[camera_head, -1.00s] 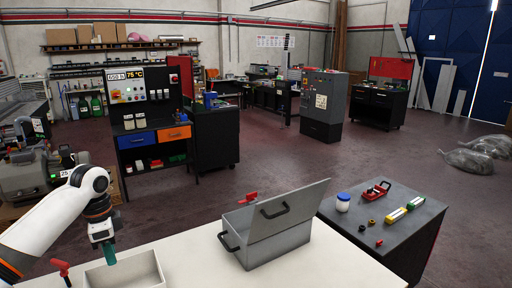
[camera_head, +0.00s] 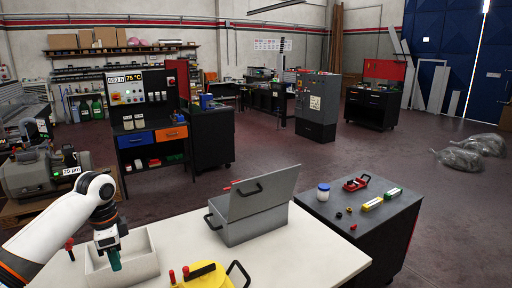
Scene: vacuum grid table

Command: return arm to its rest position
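My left arm (camera_head: 62,222) is white with black and orange joints and comes in from the left. My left gripper (camera_head: 114,260) points down over the pale open tray (camera_head: 145,268) on the white table. A teal piece shows at its tip; I cannot tell whether it is the fingers or something held. The gap between the fingers does not show. My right arm and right gripper are out of view.
A grey toolbox (camera_head: 250,222) with raised lid stands on the white table (camera_head: 315,250). A yellow object (camera_head: 208,276) with a black handle lies at the front edge. A red-topped item (camera_head: 70,247) stands left of the tray. A dark cart (camera_head: 335,228) holds small parts.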

